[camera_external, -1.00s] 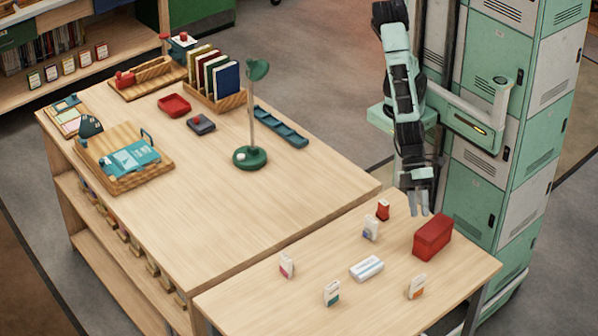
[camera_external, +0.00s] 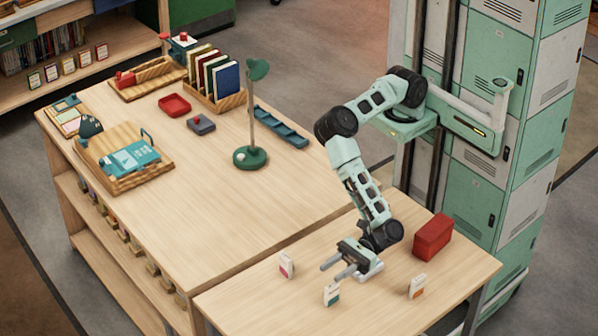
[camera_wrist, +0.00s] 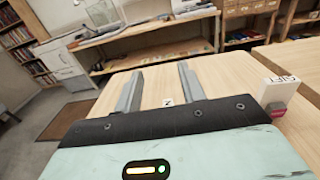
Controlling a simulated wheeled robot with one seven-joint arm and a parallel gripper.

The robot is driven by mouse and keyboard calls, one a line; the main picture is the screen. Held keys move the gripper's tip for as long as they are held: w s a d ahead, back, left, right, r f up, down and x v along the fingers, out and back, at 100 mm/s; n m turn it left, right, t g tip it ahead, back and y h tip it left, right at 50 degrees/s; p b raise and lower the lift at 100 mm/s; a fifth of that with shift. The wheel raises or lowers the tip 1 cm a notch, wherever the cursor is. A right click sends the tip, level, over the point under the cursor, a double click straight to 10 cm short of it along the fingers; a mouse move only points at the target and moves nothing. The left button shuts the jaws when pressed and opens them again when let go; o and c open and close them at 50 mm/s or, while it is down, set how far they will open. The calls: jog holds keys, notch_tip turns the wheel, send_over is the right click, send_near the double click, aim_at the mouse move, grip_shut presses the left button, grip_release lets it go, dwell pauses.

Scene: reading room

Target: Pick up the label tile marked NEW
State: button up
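My gripper (camera_external: 331,272) is low over the front table, its fingers spread and pointing to the lower left; it also shows in the wrist view (camera_wrist: 158,72), with nothing held between the fingers. A white tile with a teal mark (camera_external: 332,294) stands just below the fingertips in the external view. A tile with a pink mark (camera_external: 286,265) stands to their left, and one with an orange mark (camera_external: 417,286) to the right. In the wrist view, a pink-marked tile (camera_wrist: 279,97) seems to read GIFT. A small white piece with a dark letter (camera_wrist: 167,102) shows between the fingers. I cannot read NEW anywhere.
The larger table holds a green lamp (camera_external: 250,156), a wooden tray (camera_external: 122,184) and books. The front table's left part is clear.

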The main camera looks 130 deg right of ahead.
aim_at(326, 292)
jog(key=shift+f, duration=0.9)
notch_tip(326, 292, down, 4)
jog(key=shift+s+p, duration=0.1)
jog(key=shift+p, duration=0.5)
jog(key=shift+w+f, duration=0.2)
jog(key=shift+w, duration=0.9)
jog(key=shift+w+a, duration=0.1)
jog(key=shift+w, duration=0.35)
grip_shut()
